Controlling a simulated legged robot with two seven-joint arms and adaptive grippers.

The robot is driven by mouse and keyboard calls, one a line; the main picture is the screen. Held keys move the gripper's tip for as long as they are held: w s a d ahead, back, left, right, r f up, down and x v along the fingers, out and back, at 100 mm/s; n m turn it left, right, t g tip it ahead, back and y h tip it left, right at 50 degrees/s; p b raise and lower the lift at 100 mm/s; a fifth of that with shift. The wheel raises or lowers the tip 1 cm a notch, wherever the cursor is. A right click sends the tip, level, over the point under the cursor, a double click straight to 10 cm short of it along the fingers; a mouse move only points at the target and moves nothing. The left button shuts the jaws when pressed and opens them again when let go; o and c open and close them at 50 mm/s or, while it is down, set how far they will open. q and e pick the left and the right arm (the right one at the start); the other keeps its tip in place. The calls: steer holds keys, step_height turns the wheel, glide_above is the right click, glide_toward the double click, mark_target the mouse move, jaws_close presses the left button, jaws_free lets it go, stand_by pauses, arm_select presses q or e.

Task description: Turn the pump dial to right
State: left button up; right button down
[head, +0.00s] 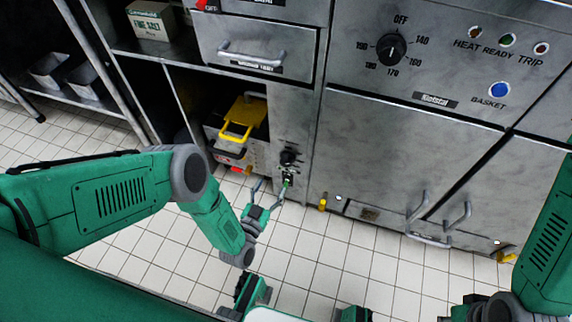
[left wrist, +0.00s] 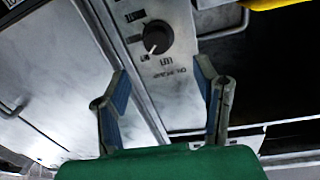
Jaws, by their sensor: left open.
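The pump dial is a round black knob (head: 289,157) on the narrow grey panel between the open cabinet and the large steel door. It shows larger in the left wrist view (left wrist: 157,39), with a pale mark toward its lower left and small labels around it. My left gripper (head: 270,188) is open and empty, below the dial in the head view. In the left wrist view its two fingers (left wrist: 162,77) stand apart, with the dial beyond the gap and not touched. Part of my right arm shows at the right edge of the head view; its gripper does not show clearly.
A thermostat knob (head: 391,48) and a blue basket button (head: 499,90) sit on the upper right panel. A yellow handle (head: 240,118) stands in the open cabinet. The tiled floor (head: 320,262) is clear in front.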

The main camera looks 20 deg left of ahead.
mark_target(285, 164)
arm_select(q)
steer(key=w+b, duration=0.1)
steer(key=w, duration=0.2)
steer(key=w+d+b, duration=0.1)
steer(key=w, duration=0.2)
steer(key=w+b, duration=0.1)
steer(key=w, duration=0.2)
steer(key=shift+d, duration=0.25)
steer(key=shift+w+a, duration=0.1)
steer(key=shift+w, duration=0.25)
steer(key=c, duration=1.1)
